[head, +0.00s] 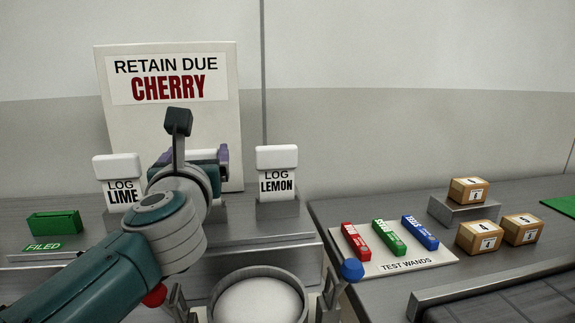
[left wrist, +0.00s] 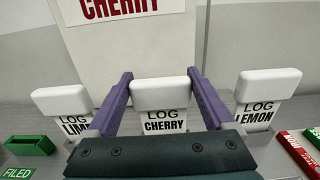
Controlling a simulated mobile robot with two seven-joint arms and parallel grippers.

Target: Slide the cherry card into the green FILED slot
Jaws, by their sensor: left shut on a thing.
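The cherry card (left wrist: 165,122) has a white top and a "LOG CHERRY" label. It stands upright between the purple fingers of my left gripper (left wrist: 161,78), which is shut on its white top. In the head view my left gripper (head: 192,160) and arm hide most of the card; only a bit of white top shows. The card stands in front of the "RETAIN DUE CHERRY" board (head: 168,75). The green FILED slot (head: 54,224) is a small green block on the grey counter at the left; it also shows in the left wrist view (left wrist: 30,145). My right gripper is not in view.
The lime card (head: 119,180) and lemon card (head: 277,175) stand on either side of the cherry card. A round pan (head: 260,272) is at the front. Test wands (head: 390,238) and several cartons (head: 480,237) are on the right table.

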